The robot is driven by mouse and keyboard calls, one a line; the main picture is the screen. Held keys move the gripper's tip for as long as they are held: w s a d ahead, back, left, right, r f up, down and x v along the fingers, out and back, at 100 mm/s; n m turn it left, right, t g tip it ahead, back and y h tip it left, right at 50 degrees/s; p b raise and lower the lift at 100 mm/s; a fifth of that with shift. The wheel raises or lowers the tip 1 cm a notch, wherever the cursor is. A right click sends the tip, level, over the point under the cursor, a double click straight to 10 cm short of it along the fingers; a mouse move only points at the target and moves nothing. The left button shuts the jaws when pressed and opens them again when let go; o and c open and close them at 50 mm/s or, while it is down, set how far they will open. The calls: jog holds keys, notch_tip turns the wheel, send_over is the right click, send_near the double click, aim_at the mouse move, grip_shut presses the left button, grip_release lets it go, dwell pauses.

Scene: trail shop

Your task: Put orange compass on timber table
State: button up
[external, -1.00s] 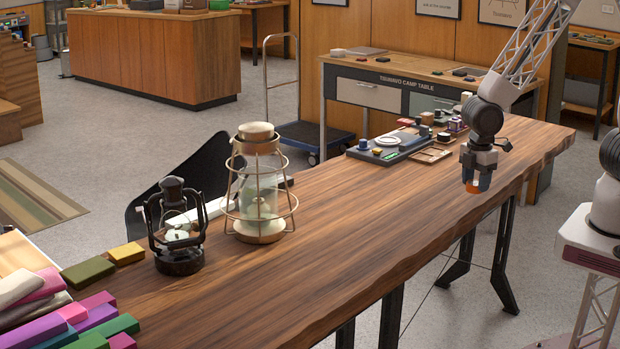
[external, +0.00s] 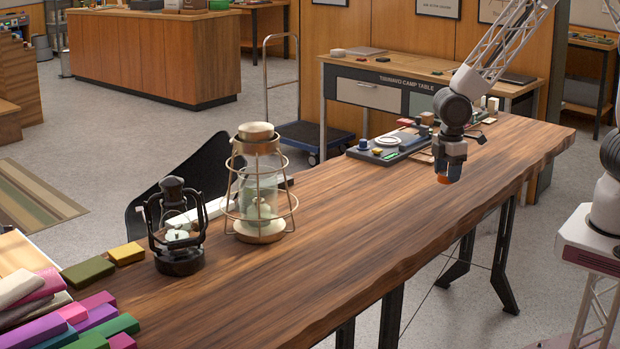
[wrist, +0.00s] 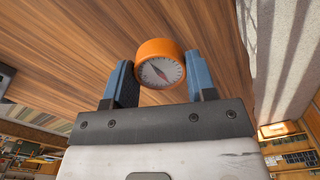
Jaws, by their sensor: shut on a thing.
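The orange compass (wrist: 160,62) is a short orange cylinder with a pale dial and a needle. It sits between the two blue fingers of my gripper (wrist: 158,85) in the wrist view. In the external view my gripper (external: 448,176) hangs over the right part of the timber table (external: 370,230), shut on the compass (external: 443,180), whose orange side shows below the fingers. The compass appears to be above the wooden top; the exact gap is hard to tell.
A dark tray (external: 383,154) with small items lies behind my gripper. A caged glass lantern (external: 258,190) and a black lantern (external: 178,235) stand to the left, with colourful folded goods (external: 85,325) at the near left. The table's middle and front are bare.

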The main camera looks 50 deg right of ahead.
jog(key=w+d+m, duration=0.1)
jog(key=w, duration=0.6)
jog(key=w+d+m, duration=0.1)
jog(key=w, duration=0.6)
jog(key=w+d+r+m, duration=0.1)
jog(key=w+d, duration=0.1)
jog(key=w, duration=0.5)
jog(key=shift+w+m, duration=0.2)
jog(key=shift+m, duration=0.2)
jog(key=w+d+m, duration=0.1)
jog(key=w+d, duration=0.2)
jog(key=w, duration=0.2)
jog(key=w+d+m, duration=0.1)
jog(key=w+d, duration=0.2)
jog(key=w, duration=0.3)
jog(key=w+d+m, duration=0.1)
jog(key=w+d, duration=0.2)
jog(key=w, duration=0.3)
jog(key=shift+w+d, duration=0.1)
jog(key=shift+d, duration=0.3)
jog(key=w+d+m, duration=0.2)
jog(key=w+d, duration=0.6)
jog(key=d, duration=0.3)
jog(key=w+d+f+m, duration=0.1)
jog(key=w+d+m, duration=0.1)
jog(key=w+d, duration=0.5)
jog(key=w+d+m, duration=0.2)
jog(key=w+d, duration=0.6)
jog(key=d, duration=0.9)
jog(key=shift+w+f, duration=0.35)
